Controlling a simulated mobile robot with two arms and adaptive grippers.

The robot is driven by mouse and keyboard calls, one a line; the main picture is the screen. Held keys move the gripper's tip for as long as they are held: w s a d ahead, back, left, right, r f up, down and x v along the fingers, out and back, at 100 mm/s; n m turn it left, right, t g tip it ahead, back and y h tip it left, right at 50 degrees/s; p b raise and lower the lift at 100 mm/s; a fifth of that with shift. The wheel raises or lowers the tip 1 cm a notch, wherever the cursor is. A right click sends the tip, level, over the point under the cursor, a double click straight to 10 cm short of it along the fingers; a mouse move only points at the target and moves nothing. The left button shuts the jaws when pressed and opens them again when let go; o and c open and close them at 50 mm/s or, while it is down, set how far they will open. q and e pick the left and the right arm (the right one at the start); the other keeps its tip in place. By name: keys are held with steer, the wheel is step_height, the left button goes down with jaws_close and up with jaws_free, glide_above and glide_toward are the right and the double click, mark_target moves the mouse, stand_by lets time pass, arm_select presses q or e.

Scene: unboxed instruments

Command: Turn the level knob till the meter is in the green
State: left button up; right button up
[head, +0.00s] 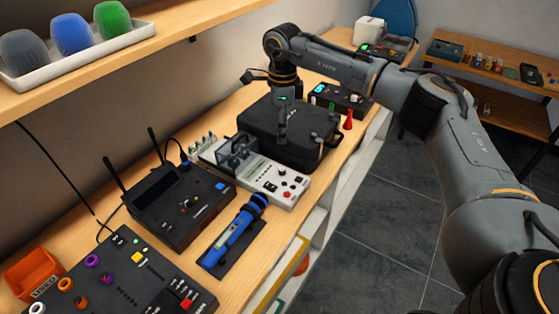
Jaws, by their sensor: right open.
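My right gripper (281,122) is open and points down over the black case (262,129) on the bench, with nothing seen between its fingers. I cannot tell whether it touches the case. I cannot make out which control is the level knob. A white device (259,178) with a clear cover, small buttons and a red knob lies just in front of the case. A black box (180,206) with two antennas and small controls on its face stands to its left. No meter needle or green band is readable at this size. My left gripper is out of view.
A blue microphone (236,232) lies on a dark mat near the front edge. A black panel (128,282) and an orange bin (34,274) are at the lower left. A red cone (348,121) stands right of the case. A shelf (90,62) overhangs the bench at upper left.

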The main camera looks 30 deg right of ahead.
mark_target(282, 169)
steer(key=f+p, duration=0.4)
steer(key=f, duration=0.8)
steer(key=shift+s, duration=0.2)
steer(key=shift+f, duration=0.75)
jaws_close()
